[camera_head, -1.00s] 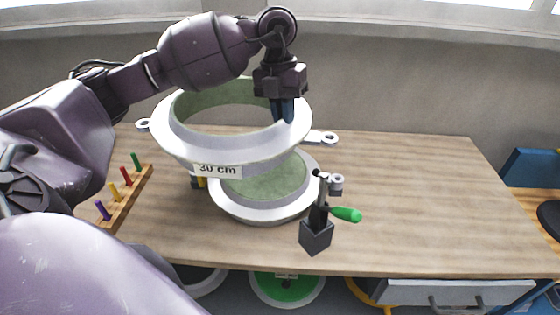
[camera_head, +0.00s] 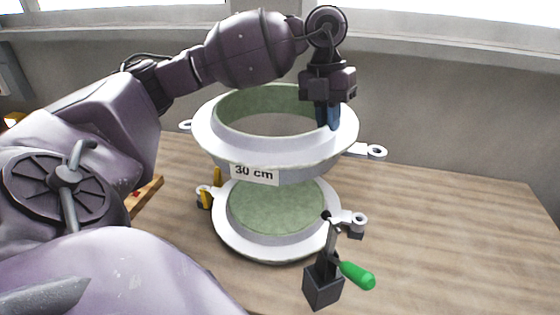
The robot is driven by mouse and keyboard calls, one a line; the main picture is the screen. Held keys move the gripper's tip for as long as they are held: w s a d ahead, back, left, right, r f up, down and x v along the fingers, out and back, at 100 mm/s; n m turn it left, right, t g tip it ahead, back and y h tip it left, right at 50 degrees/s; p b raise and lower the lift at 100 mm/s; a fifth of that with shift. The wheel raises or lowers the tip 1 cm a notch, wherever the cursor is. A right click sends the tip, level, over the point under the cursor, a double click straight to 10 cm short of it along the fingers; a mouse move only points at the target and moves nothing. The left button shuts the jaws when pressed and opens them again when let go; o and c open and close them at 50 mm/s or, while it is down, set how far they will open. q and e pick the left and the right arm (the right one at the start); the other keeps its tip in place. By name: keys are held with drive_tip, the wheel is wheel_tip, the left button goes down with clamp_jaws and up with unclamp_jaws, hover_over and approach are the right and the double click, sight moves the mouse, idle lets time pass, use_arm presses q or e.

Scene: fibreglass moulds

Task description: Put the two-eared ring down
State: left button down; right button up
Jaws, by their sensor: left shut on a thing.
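The two-eared ring (camera_head: 222,146) is a pale grey ring with a green inner wall, a "30 cm" label and an ear at each side. My left gripper (camera_head: 328,122) is shut on its right part of the wall and holds it level in the air. Below the ring is a round mould (camera_head: 228,228) with a green face and a grey rim with ears, resting on the table. The ring hides the mould's back part. A gap shows between ring and mould at the front. My right gripper is not in view.
A toggle clamp with a green handle (camera_head: 357,275) on a dark block (camera_head: 323,284) stands at the mould's front right. A yellow upright part (camera_head: 217,180) stands at its left. The wooden table (camera_head: 450,230) is clear at the right.

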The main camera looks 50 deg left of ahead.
use_arm(q)
drive_tip(key=shift+f, duration=0.3)
drive_tip(key=b, duration=0.1)
hover_over(317, 215)
drive_tip(key=w+a+f+x, duration=0.1)
drive_tip(key=a+x, duration=0.2)
drive_tip(key=x, duration=1.2)
wheel_tip(317, 215, down, 3)
drive_tip(key=shift+s+a+b, duration=0.1)
drive_tip(key=shift+b, duration=0.35)
drive_tip(key=shift+f, duration=0.3)
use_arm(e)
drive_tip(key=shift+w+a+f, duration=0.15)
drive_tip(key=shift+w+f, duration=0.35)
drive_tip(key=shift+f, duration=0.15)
use_arm(q)
drive_tip(key=c, duration=1.7)
unclamp_jaws()
drive_tip(key=shift+f, duration=0.2)
drive_tip(key=o, duration=0.5)
